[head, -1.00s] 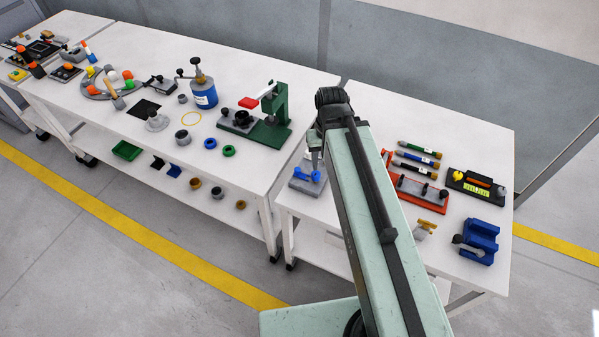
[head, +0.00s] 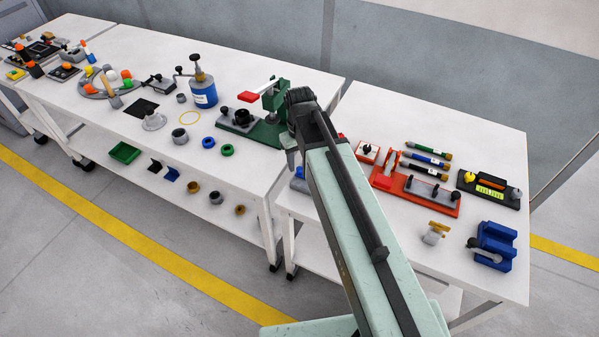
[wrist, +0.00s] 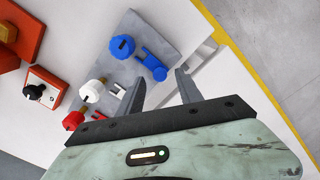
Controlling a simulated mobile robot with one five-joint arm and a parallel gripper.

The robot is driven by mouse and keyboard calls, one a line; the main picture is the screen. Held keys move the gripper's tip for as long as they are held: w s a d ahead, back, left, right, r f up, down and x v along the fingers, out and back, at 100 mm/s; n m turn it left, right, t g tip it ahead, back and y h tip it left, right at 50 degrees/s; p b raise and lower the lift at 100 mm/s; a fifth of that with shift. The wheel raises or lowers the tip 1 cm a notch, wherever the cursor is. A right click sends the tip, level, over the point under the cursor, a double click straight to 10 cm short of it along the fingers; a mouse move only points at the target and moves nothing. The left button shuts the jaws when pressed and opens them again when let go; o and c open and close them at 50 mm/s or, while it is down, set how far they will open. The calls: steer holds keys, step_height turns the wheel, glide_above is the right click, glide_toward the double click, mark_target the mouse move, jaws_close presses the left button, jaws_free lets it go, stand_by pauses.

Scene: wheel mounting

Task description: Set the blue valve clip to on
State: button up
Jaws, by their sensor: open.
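In the wrist view a grey panel (wrist: 150,28) carries a blue eight-sided knob (wrist: 122,46) and, next to it, a blue forked clip (wrist: 150,64) with a round end. A white knob (wrist: 93,91) with a white forked piece and a red knob (wrist: 73,120) are lower left on it. I cannot tell the height gap. In the head view my gripper (head: 291,150) is at the panel, and my arm hides most of it; a bit of blue shows.
The table edge and yellow floor line are right. In the head view a green press (head: 270,125) stands left of my arm, a red fixture (head: 415,190) and blue vise (head: 493,246) right.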

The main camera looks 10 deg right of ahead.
steer(key=shift+f+b, duration=0.35)
steer(key=shift+f, duration=0.55)
steer(key=shift+r, duration=0.1)
jaws_close()
stand_by(0.6)
